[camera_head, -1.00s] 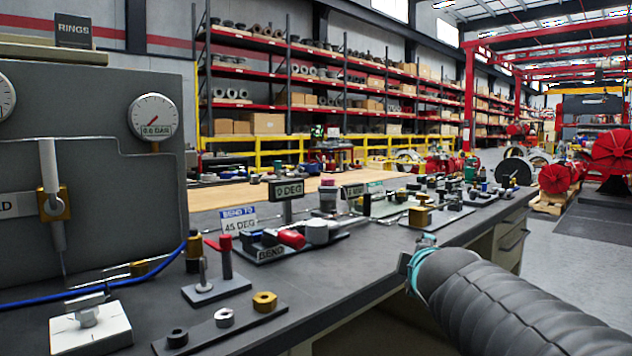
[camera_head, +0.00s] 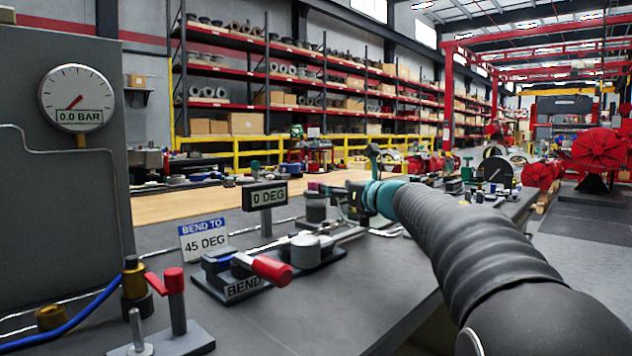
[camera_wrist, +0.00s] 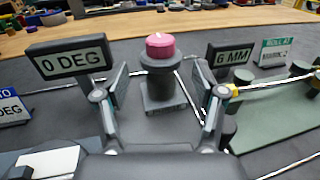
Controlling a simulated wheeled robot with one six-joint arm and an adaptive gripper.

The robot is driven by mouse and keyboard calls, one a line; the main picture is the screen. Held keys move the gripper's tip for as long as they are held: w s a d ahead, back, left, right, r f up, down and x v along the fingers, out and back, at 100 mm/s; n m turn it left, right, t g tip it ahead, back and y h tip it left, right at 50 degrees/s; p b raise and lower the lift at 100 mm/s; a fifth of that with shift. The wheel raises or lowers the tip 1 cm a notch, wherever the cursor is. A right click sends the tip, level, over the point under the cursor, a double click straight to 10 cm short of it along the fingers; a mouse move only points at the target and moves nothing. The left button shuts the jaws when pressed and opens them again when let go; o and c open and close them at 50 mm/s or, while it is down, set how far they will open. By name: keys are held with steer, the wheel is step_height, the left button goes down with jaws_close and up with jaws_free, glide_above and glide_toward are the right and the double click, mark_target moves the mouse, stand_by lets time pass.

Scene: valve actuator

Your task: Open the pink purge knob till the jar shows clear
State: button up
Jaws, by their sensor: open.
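The pink knob (camera_wrist: 160,45) sits on top of a dark, upright cylinder (camera_wrist: 160,75) on a small labelled base. It shows small in the head view (camera_head: 318,187), beside my gripper. My gripper (camera_wrist: 161,78) is open and empty, its two fingers spread to either side of the dark cylinder in the wrist view. The knob appears beyond the fingertips, and I see no contact. In the head view my gripper (camera_head: 362,188) is partly hidden by its own wrist. I cannot make out a clear jar or its contents.
A 0 DEG display (camera_wrist: 69,59) stands left of the knob and a 6 MM display (camera_wrist: 229,56) right. Thin metal rods run along the bench. The bend fixture with a red handle (camera_head: 272,269) is nearer. A pressure gauge (camera_head: 76,98) reads 0.0 BAR.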

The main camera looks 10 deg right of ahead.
mark_target(316, 180)
steer(key=p+x, duration=0.2)
steer(key=x, duration=0.7)
steer(key=shift+w+a, duration=0.15)
steer(key=shift+w, duration=0.2)
steer(key=c, duration=1.2)
